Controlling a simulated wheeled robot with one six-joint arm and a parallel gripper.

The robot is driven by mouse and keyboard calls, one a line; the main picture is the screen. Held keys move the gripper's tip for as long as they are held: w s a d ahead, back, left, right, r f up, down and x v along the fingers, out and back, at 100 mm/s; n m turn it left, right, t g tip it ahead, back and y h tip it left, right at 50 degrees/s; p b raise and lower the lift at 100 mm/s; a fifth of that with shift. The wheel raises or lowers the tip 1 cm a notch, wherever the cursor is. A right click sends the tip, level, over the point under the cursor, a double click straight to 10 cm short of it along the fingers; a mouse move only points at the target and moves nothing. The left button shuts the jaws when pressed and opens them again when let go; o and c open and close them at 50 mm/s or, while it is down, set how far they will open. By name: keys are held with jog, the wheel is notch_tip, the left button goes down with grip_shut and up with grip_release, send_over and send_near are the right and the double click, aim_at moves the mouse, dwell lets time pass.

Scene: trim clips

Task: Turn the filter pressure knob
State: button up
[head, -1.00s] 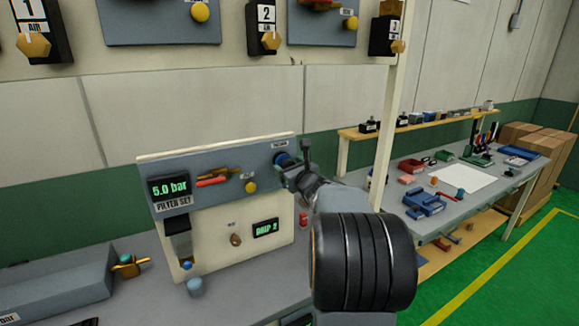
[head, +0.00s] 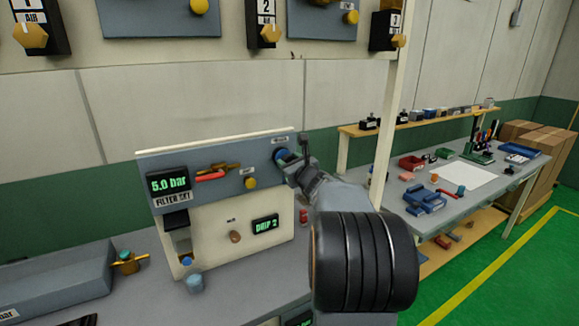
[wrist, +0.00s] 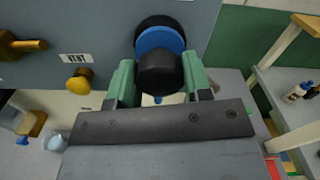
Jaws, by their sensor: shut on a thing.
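The filter panel (head: 222,150) stands on the grey bench in the head view. Its green display (head: 170,183) reads 5.0 bar above a FILTER SET label. A round knob with a blue collar (head: 281,155) sits at the panel's upper right. In the wrist view the knob has a black cap (wrist: 160,73) in front of its blue collar (wrist: 160,40). My gripper (wrist: 160,82) is shut on this knob, with a green pad on either side. In the head view my gripper (head: 298,168) partly hides the knob.
A yellow knob (head: 250,183) and a red-handled valve (head: 211,176) are left of my gripper on the panel. A second display (head: 265,225) reads DRIP 2. A side bench (head: 460,184) with parts is at right.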

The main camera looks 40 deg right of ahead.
jog(key=n+b, duration=0.1)
jog(key=b, duration=0.1)
jog(key=f+n+b, duration=0.1)
jog(key=b, duration=0.2)
jog(key=shift+n, duration=0.3)
jog(key=shift+r+n+b, duration=0.25)
jog(key=shift+n+b, duration=0.45)
jog(key=shift+b, duration=0.25)
jog(key=shift+r+n, duration=0.2)
jog(key=shift+n, duration=0.1)
jog(key=o, duration=0.9)
jog(key=s+b, duration=0.1)
jog(key=s, duration=0.3)
jog(key=s+a, duration=0.1)
jog(key=s, duration=0.4)
jog(key=s+a+b, duration=0.1)
jog(key=s, duration=0.3)
jog(key=shift+s+b, duration=0.35)
